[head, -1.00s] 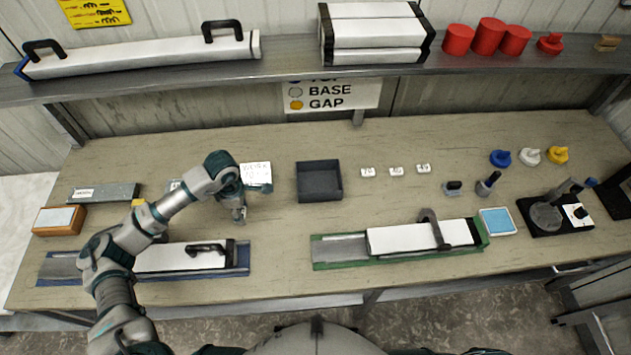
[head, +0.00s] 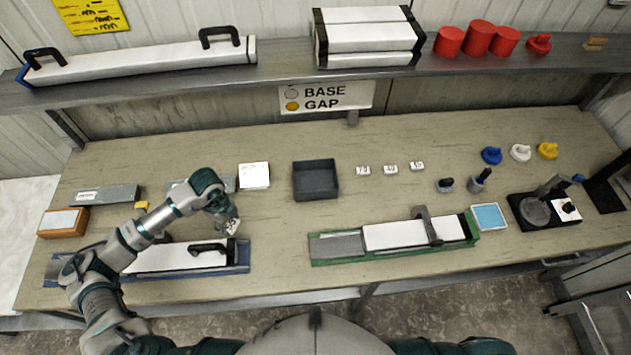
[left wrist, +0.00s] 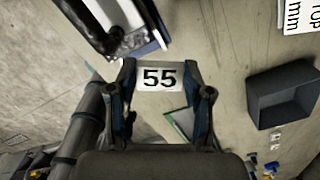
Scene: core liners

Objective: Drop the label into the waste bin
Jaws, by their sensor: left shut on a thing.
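My left gripper (head: 232,228) is shut on a small white label, held just right of the left liner's handle in the head view. In the left wrist view, the label (left wrist: 159,78) reads 55 and sits between the fingertips of the left gripper (left wrist: 160,73). A dark, open-topped box (head: 316,192) stands on the bench to the right of the gripper; it shows at the right of the left wrist view (left wrist: 280,112) and looks empty. I cannot tell whether it is the waste bin. My right gripper is not in view.
Three small white labels (head: 390,169) lie right of the box. A white note (head: 254,175) lies left of it. Liners rest in a blue tray (head: 240,268) and a green tray (head: 380,256) along the front. Bench between the trays is clear.

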